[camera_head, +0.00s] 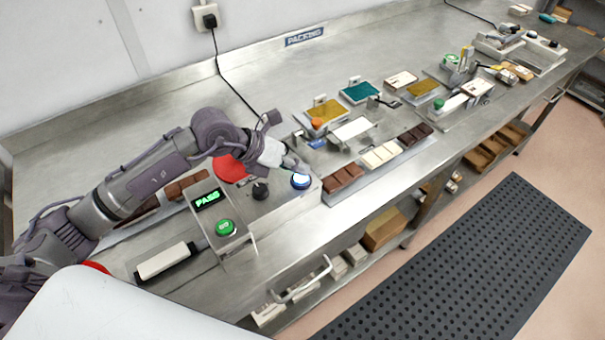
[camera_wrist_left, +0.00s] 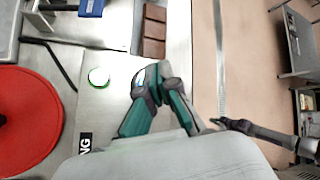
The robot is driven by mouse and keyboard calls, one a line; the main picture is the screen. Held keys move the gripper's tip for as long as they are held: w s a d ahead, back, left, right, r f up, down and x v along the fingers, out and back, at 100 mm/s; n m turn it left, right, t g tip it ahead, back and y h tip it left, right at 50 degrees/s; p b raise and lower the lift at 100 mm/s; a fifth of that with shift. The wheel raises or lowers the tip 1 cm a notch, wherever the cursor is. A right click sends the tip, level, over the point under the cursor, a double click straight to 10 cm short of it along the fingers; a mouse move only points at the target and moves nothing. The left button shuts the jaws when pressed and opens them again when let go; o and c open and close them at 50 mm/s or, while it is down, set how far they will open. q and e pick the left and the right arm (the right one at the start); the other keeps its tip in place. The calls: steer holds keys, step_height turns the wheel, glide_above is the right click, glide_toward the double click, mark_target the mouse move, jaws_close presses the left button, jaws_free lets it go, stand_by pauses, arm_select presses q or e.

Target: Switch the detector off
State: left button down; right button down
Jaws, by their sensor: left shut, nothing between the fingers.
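The detector's steel panel (camera_head: 268,205) carries a black knob (camera_head: 260,191) and a round button (camera_head: 300,181), which looks bluish-white. In the left wrist view the button (camera_wrist_left: 98,77) is white with a green rim. Beside the panel a display box (camera_head: 208,200) reads PASS in green, above a green GO button (camera_head: 225,227). My left gripper (camera_head: 296,166) is shut and empty, just above and behind the round button in the head view. In the left wrist view its teal fingers (camera_wrist_left: 157,85) are to the right of the button; contact cannot be told.
A red disc (camera_head: 229,170) lies behind the knob, partly covered by my left arm. Chocolate bars (camera_head: 343,176) and small trays sit to the right. A white-topped bar (camera_head: 165,262) is at the front left.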

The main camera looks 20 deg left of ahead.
mark_target(298, 177)
arm_select(q)
steer(key=shift+f, duration=0.15)
steer(key=shift+f+b, duration=0.35)
steer(key=shift+b, duration=0.05)
steer(key=shift+r, duration=0.45)
steer(key=shift+p, duration=0.3)
steer(key=shift+r+p, duration=1.9)
steer(key=shift+r, duration=1.2)
steer(key=shift+f, duration=0.1)
